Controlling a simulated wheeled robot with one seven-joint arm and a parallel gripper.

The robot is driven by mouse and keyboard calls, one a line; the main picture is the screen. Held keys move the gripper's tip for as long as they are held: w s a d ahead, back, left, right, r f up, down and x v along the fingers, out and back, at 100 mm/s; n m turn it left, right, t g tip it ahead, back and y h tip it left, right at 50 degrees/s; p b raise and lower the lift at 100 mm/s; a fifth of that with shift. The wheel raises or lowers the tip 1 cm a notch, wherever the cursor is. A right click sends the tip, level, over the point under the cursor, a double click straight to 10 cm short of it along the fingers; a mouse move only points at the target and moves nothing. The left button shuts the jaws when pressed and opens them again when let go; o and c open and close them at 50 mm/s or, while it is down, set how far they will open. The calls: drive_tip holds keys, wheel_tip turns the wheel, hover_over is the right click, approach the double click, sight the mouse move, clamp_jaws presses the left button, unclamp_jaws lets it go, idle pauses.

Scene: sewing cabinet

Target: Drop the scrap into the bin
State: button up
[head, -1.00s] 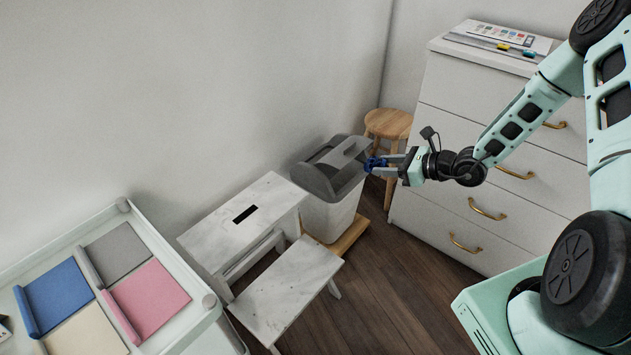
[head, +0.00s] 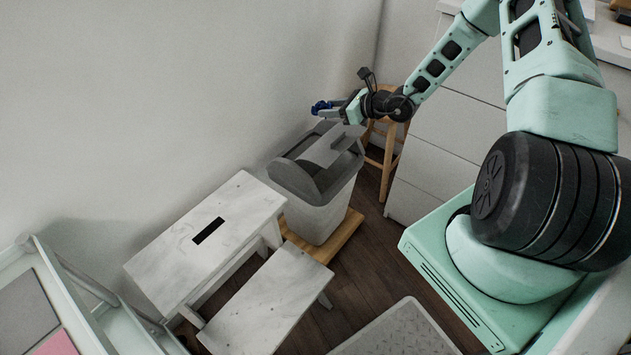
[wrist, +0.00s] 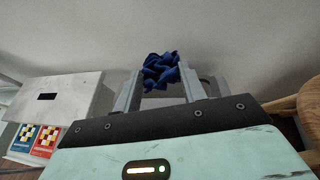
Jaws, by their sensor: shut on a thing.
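The scrap (wrist: 161,72) is a crumpled dark blue piece of cloth. My gripper (head: 330,110) is shut on it, and the scrap shows between the fingertips in the wrist view. In the head view the blue scrap (head: 319,106) is at the far end of my gripper, near the wall. The bin (head: 322,207) is light grey with a darker grey lid that has a raised flap. In the head view my gripper appears above the back of the bin's lid. I cannot tell exactly how far above the lid it is.
A white marbled step stool (head: 250,207) stands left of the bin. The bin stands on a wooden base (head: 345,235). A wooden stool (head: 392,135) is behind it, beside white drawers (head: 440,160). A grey mat-like tray (head: 400,335) lies in front.

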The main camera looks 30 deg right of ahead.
drive_tip(key=shift+f+b, duration=2.25)
drive_tip(key=shift+f, duration=0.65)
drive_tip(key=o, duration=1)
drive_tip(key=p+v, duration=0.2)
drive_tip(key=v, duration=1.5)
drive_tip(key=shift+s+d+p, duration=0.15)
drive_tip(key=shift+p, duration=0.25)
drive_tip(key=shift+r, duration=0.1)
